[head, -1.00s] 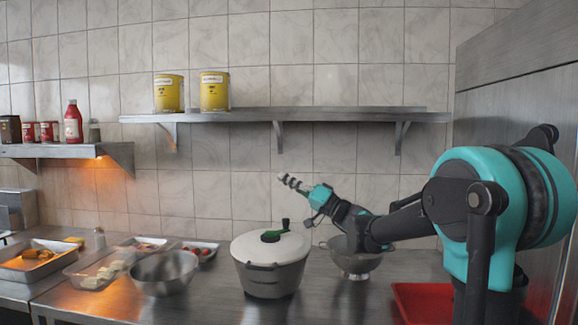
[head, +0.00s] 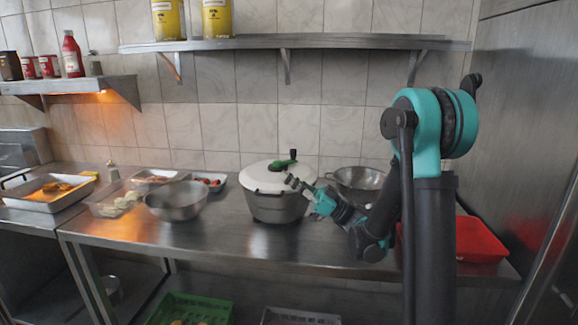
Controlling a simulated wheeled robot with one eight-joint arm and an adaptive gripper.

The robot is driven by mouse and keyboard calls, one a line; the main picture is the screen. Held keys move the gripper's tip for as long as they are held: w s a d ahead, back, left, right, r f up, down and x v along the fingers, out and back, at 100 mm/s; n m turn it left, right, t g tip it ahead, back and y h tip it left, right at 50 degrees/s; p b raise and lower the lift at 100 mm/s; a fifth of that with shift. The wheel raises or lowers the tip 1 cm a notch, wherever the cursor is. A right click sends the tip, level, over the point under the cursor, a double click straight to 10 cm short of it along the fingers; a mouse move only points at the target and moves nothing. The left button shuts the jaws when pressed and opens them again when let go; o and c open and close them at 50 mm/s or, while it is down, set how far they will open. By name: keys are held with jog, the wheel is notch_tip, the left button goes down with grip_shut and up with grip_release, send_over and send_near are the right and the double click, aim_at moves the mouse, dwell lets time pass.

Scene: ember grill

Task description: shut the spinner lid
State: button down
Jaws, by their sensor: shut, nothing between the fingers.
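The spinner (head: 278,207) is a grey pot with side handles, standing upright on the steel counter. Its white lid (head: 262,175) lies over the top, with a green and black crank (head: 284,163) on it. Whether the rim is fully seated all round cannot be told from here. My gripper (head: 290,182) is shut and empty. In the picture its fingertips overlap the right front of the lid's rim and hide a bit of it; whether they touch it is unclear.
A steel bowl (head: 176,200) and food trays (head: 118,203) stand to the left. A colander (head: 358,182) stands behind my arm, and a red tray (head: 470,240) lies at the right. The counter's front middle (head: 215,235) is clear. A wall shelf (head: 300,42) runs above.

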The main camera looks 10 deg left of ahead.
jog(key=shift+s+f+n+g, duration=0.1)
jog(key=shift+f+n+g, duration=0.35)
jog(key=shift+f, duration=0.25)
